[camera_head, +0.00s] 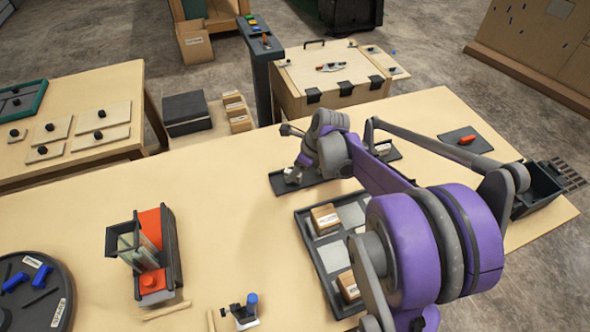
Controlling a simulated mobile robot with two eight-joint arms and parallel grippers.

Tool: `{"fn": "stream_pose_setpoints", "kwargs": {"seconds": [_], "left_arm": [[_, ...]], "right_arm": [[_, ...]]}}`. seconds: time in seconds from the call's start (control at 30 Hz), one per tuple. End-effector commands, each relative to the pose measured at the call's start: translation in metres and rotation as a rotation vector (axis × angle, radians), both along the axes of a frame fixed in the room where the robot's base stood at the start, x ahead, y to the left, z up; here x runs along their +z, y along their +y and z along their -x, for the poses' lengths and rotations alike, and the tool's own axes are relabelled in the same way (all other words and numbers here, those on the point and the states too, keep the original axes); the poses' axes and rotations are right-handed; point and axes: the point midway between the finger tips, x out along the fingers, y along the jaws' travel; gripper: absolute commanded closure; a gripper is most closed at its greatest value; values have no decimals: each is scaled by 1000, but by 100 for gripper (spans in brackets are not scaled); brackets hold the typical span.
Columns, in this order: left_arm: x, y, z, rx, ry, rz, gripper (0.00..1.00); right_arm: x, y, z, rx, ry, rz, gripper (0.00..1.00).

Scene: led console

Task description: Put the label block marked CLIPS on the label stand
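A dark tray (303,222) with pale square pads lies under my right arm. One brown block with a white label (325,218) sits at its upper left and another labelled block (348,285) sits lower down. The lettering is too small to read, so I cannot tell which is marked CLIPS. A flat dark holder (318,186), possibly the label stand, lies behind the tray, partly hidden by my arm. My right gripper (297,168) points down over the holder's left end, beside a small pale item; its fingers are unclear. My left gripper is out of view.
A red and grey device (155,252) and a round dark tray (38,290) with blue items stand at left. A small blue-topped item (245,311) is at the front. A dark bin (538,190) stands at right. The middle left of the table is clear.

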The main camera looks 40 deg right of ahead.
Motion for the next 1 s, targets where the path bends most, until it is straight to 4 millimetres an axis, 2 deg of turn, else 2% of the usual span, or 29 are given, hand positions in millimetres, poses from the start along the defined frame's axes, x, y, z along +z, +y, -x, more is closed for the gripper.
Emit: {"fn": "stream_pose_setpoints", "kwargs": {"seconds": [0.2, 0.33, 0.8, 1.0], "left_arm": [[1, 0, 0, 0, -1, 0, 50], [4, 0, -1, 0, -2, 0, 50], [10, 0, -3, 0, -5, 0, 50], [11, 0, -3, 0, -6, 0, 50]], "right_arm": [[1, 0, 0, 0, 0, 0, 49], [10, -1, 2, -1, 0, 0, 49], [96, -18, 34, -2, 0, 0, 49], [112, -19, 41, 9, -2, 4, 49]]}}
